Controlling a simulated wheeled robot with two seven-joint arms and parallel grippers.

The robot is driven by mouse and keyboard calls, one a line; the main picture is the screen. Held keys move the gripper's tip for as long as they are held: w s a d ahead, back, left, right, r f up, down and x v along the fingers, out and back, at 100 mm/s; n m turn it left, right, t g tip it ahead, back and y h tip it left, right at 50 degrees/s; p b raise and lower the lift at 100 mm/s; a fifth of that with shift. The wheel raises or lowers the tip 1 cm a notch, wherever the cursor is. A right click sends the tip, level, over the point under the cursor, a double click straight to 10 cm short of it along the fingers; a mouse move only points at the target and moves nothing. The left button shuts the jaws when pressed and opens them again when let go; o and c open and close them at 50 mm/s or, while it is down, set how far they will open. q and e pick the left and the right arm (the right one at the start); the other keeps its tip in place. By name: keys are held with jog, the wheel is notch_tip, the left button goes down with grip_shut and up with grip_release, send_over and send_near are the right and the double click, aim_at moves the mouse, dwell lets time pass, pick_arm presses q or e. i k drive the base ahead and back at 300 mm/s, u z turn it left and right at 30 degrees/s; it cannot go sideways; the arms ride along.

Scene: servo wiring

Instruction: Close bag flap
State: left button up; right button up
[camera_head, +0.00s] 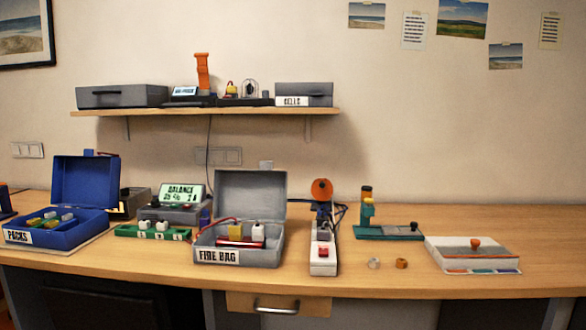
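The grey bag box labelled FIRE BAG (217,256) stands on the table left of centre. Its grey flap (250,195) is up, standing nearly upright at the back with its inner side facing me. Inside the box lie a red pack (240,243) and white blocks (258,232), with a thin red lead running up over the left rim. Neither of my grippers shows in the head view, so nothing of mine touches the flap.
Left of the bag are a green block tray (150,233), a BALANCE display unit (181,196) and an open blue PACKS box (85,182). A white power strip (323,257) stands close to its right. A white case (472,254) is farther right. A shelf (205,112) hangs above.

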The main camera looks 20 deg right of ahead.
aim_at(261, 194)
jog(key=z, duration=0.4)
jog(key=i, duration=0.85)
jog(key=u, duration=0.1)
